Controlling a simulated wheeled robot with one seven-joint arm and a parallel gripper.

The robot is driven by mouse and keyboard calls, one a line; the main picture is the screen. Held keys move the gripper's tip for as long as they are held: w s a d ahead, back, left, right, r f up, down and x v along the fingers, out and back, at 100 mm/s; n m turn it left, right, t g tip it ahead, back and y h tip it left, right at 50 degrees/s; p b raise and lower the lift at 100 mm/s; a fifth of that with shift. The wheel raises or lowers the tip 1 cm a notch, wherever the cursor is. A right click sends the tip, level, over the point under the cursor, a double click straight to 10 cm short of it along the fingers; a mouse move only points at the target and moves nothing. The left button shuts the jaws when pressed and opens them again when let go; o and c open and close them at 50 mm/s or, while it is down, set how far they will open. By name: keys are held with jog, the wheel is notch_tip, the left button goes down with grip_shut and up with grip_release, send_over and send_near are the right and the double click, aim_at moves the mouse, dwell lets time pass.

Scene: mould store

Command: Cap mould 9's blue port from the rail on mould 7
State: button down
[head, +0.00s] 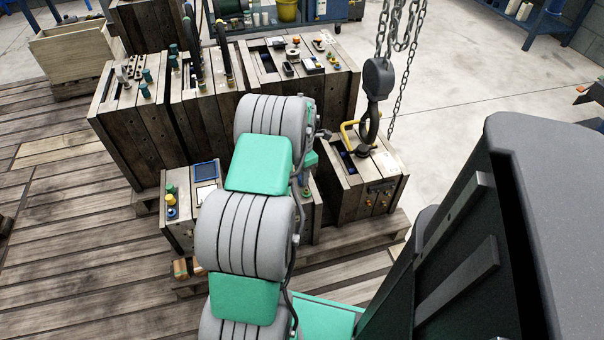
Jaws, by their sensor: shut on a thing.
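The moulds are wooden-sided blocks on pallets; I cannot read any numbers, so I cannot tell mould 7 from mould 9. A small front-left mould (180,232) has yellow and blue round fittings (171,212) at its left edge and a blue-framed square on top. The mould under the hook (357,218) has a dark recess with some blue in it and a yellow handle (346,136). The back-left mould (122,122) carries teal fittings (146,91) and a pale strip with dark dots.
A dark crane hook (376,80) hangs on chains close above the right mould, right of my arm. A back-right mould (342,92) has several fittings on top. An open wooden box (72,58) stands far left. Concrete floor on the right is clear.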

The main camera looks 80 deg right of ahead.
jog(key=c, duration=1.1)
grip_release()
